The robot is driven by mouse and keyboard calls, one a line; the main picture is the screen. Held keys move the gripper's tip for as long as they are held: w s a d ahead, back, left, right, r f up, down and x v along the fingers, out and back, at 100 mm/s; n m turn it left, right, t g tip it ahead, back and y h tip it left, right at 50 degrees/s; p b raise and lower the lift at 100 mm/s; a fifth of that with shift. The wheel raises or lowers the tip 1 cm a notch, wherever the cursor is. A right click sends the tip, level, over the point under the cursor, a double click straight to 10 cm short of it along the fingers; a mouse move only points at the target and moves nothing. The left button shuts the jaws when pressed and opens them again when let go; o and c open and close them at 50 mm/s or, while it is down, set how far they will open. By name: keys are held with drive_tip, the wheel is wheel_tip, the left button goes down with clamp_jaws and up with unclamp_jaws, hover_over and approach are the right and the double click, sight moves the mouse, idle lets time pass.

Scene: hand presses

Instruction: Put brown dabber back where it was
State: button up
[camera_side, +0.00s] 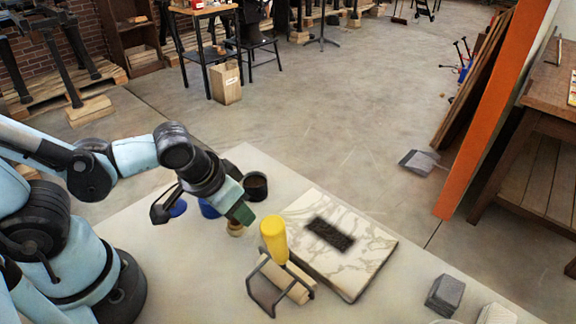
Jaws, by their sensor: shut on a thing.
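Two blue pieces, one farther left (178,208) and one partly hidden just behind the gripper (208,209), stand close by. A dark round cup (256,187) stands just behind and to the right of the gripper.
A roller with a yellow handle (273,240) and black wire frame stands right of the gripper, beside a marbled slab (362,262) with a black ink patch (330,234). Grey blocks (444,295) lie at the front right of the pale table (185,268).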

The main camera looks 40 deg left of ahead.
drive_tip(key=shift+f, duration=0.8)
drive_tip(key=shift+f, duration=0.1)
drive_tip(key=o, duration=1.1)
drive_tip(key=shift+c, duration=0.2)
drive_tip(key=shift+v, duration=3.85)
drive_tip(key=w+a+r+t, duration=0.2)
drive_tip(key=w+a+r, duration=0.1)
drive_tip(key=w+a, duration=0.3)
drive_tip(key=shift+a+r, duration=0.25)
